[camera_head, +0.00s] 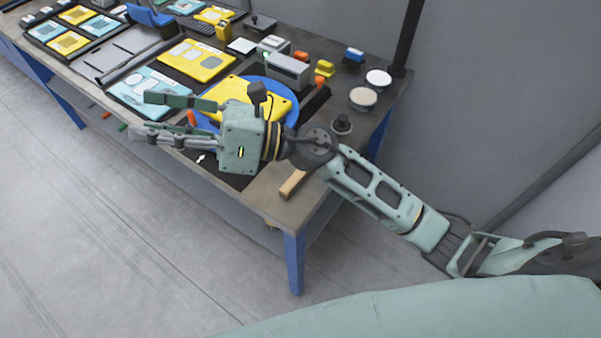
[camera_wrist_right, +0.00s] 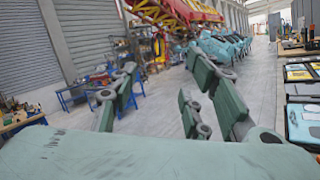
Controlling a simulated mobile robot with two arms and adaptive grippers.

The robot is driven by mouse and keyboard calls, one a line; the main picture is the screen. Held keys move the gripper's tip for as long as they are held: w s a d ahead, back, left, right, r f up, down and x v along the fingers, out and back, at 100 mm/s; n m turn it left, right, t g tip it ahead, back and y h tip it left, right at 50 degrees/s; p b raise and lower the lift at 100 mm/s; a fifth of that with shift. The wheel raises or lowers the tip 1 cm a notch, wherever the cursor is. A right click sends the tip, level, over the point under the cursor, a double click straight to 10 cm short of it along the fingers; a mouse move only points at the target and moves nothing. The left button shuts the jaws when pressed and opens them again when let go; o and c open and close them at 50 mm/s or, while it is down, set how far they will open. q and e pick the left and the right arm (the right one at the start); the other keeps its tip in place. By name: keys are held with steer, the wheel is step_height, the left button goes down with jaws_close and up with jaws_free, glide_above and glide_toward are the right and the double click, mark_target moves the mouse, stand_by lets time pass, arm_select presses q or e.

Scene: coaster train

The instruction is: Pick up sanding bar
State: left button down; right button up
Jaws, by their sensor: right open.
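A short wooden bar (camera_head: 293,183), which looks like the sanding bar, lies on the worktable near its front right corner, in the head view. It is partly overlapped by my right arm. My right gripper (camera_head: 150,116) is open and empty, its fingers pointing left over the table's front edge, well left of the bar. In the right wrist view my open fingers (camera_wrist_right: 157,88) have nothing between them, and the bar does not show there. My left gripper is not in view.
The worktable (camera_head: 262,200) holds a blue round plate (camera_head: 292,113) with a yellow panel under my right gripper. A grey block (camera_head: 287,70), round pads (camera_head: 363,97) and several yellow and light-blue panels stand behind. A dark post (camera_head: 406,40) rises at the back right. Floor in front is clear.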

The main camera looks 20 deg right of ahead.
step_height(320, 180, down, 4)
steer(key=s+a+n+g+h, duration=0.2)
steer(key=n+g, duration=0.2)
steer(key=n, duration=0.2)
steer(key=n+g+h, duration=0.2)
steer(key=n+h, duration=0.7)
steer(key=h, duration=0.9)
glide_above(301, 174)
steer(key=w, duration=0.1)
step_height(301, 174, down, 17)
steer(key=shift+w+d+r, duration=0.1)
steer(key=shift+d, duration=0.05)
steer(key=shift+d+f, duration=0.15)
steer(key=shift+f, duration=0.15)
step_height(301, 174, down, 6)
steer(key=p, duration=0.3)
steer(key=shift+f+p, duration=0.15)
steer(key=shift+p, duration=0.2)
steer(key=shift+f, duration=0.4)
steer(key=shift+c, duration=0.2)
